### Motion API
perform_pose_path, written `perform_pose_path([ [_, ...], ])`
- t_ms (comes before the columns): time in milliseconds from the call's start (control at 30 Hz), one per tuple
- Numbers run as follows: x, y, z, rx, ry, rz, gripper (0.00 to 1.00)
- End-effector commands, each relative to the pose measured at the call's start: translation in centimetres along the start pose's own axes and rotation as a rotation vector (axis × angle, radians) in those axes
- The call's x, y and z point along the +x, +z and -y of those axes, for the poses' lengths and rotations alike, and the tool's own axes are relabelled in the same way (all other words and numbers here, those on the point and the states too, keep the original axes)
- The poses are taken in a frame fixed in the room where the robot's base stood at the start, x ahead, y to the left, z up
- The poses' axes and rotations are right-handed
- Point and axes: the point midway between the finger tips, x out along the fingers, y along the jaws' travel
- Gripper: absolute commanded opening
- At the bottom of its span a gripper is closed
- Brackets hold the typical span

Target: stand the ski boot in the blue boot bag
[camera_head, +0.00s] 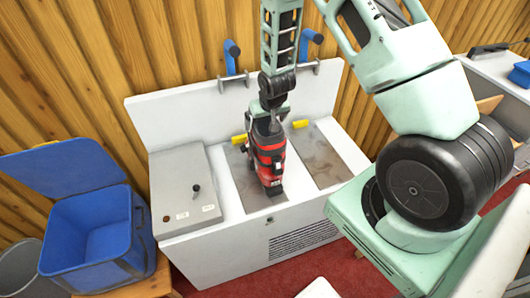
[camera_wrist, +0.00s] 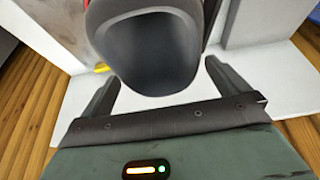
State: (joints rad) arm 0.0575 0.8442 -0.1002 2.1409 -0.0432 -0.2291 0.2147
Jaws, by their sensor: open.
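The ski boot (camera_head: 270,160), red and black, stands upright on the left grey panel of the white bench unit. My gripper (camera_head: 270,112) is above the boot, pointing down at its top. In the wrist view the boot's dark cuff (camera_wrist: 150,45) shows between the open fingers of my gripper (camera_wrist: 160,74), with a gap on each side. The fingers look apart from the boot; exact depth is hard to tell. The blue boot bag (camera_head: 136,225) is at the far left, box-shaped, with its lid folded back and its opening facing up. It looks empty.
The white bench unit (camera_head: 205,262) has a grey control box (camera_head: 185,185) on its left and a bare second panel (camera_head: 322,160) on its right. Yellow pieces (camera_head: 300,124) and blue-handled levers (camera_head: 232,55) stand behind. A grey bin (camera_head: 18,270) is at lower left.

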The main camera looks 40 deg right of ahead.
Motion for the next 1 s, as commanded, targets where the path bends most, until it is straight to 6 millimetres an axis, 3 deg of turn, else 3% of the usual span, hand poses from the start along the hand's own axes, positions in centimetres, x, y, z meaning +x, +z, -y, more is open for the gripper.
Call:
perform_pose_path([
  [200,1.5,0.0,0.0,0.001,0.0,0.0,1.0],
  [433,1.6,0.0,0.0,0.001,0.0,0.0,1.0],
  [467,1.6,0.0,0.0,0.0,0.0,0.0,0.94],
  [700,1.6,0.0,0.0,0.0,0.0,0.0,0.28],
  [733,1.5,-0.2,0.0,0.0,0.0,-0.004,0.23],
  [1000,1.3,-0.2,0.0,0.0,-0.001,-0.005,0.23],
])
